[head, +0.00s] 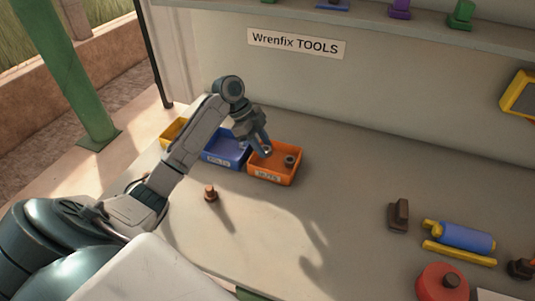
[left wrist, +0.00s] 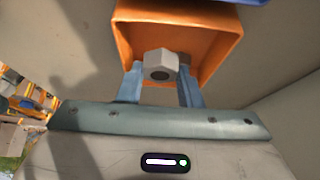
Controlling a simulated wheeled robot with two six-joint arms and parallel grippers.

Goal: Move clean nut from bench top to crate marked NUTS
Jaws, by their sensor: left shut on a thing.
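My left gripper (head: 261,149) is shut on a light grey hex nut (left wrist: 160,65) and holds it over the orange crate (head: 272,178) marked NUTS. In the left wrist view the nut sits between the two blue fingers (left wrist: 160,84), with the crate (left wrist: 222,48) behind it. In the head view the held nut shows only as a small pale spot at the fingertips. A darker nut (head: 290,160) lies inside the crate, on its right side. My right gripper is not in view.
A blue crate (head: 235,163) and a yellow crate (head: 170,134) stand left of the orange one. A rusty bolt (head: 210,193) stands on the bench in front. A blue and yellow roller (head: 466,237) and a red round part (head: 441,286) lie at right. The bench middle is clear.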

